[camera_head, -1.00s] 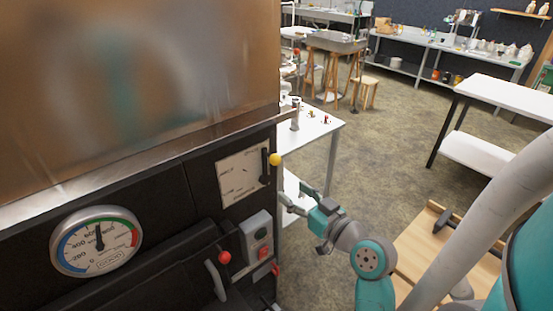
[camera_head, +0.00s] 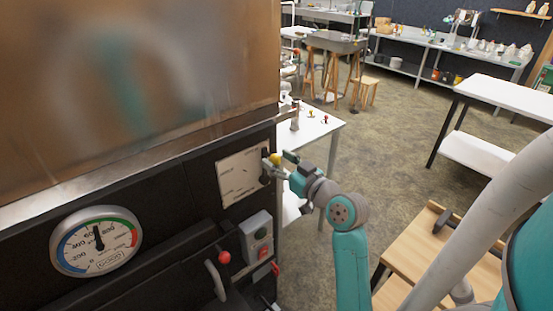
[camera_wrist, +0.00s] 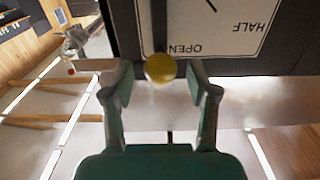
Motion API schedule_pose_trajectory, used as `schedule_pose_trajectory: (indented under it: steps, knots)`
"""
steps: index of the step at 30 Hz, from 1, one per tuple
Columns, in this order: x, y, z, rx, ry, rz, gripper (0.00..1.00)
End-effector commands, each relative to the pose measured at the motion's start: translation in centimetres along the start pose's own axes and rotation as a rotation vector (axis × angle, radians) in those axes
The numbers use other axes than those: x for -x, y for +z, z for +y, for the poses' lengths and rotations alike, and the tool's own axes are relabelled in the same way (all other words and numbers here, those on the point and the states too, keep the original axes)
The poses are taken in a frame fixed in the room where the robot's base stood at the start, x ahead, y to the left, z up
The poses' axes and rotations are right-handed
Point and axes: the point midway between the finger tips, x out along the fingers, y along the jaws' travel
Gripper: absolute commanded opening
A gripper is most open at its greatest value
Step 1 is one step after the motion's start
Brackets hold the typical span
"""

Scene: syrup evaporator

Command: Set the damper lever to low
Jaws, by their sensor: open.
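The damper lever, dark with a yellow ball knob (camera_head: 275,159), is on the right end of the black evaporator front, beside a white label plate (camera_head: 241,175). In the wrist view the yellow knob (camera_wrist: 160,68) lies between the tips of my open gripper (camera_wrist: 160,85), with a finger on each side. There the plate (camera_wrist: 232,22) appears upside down, with OPEN near the knob and HALF further off. My gripper (camera_head: 281,168) is at the knob in the head view. I cannot tell whether either finger touches it.
A round gauge (camera_head: 97,242), a lever with a red knob (camera_head: 223,257) and a grey switch box (camera_head: 257,238) are on the same black front. A white table (camera_head: 321,125) stands just behind my gripper. A wooden-topped table (camera_head: 425,240) is at the lower right.

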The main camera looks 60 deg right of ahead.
Motion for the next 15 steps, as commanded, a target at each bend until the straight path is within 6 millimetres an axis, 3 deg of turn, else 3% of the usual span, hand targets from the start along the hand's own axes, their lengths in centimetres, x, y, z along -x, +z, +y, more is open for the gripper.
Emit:
schedule_pose_trajectory:
  steps: [5, 13, 14, 15]
  knots:
    - [-1.11, -0.02, -0.06, 0.0, -0.001, 0.0, 0.59]
    - [-1.23, 0.01, -0.03, 0.0, 0.0, 0.0, 0.59]
    - [-1.22, 0.0, -0.03, 0.0, 0.0, 0.0, 0.56]
    - [-1.22, 0.01, -0.03, 0.0, 0.0, 0.0, 0.46]
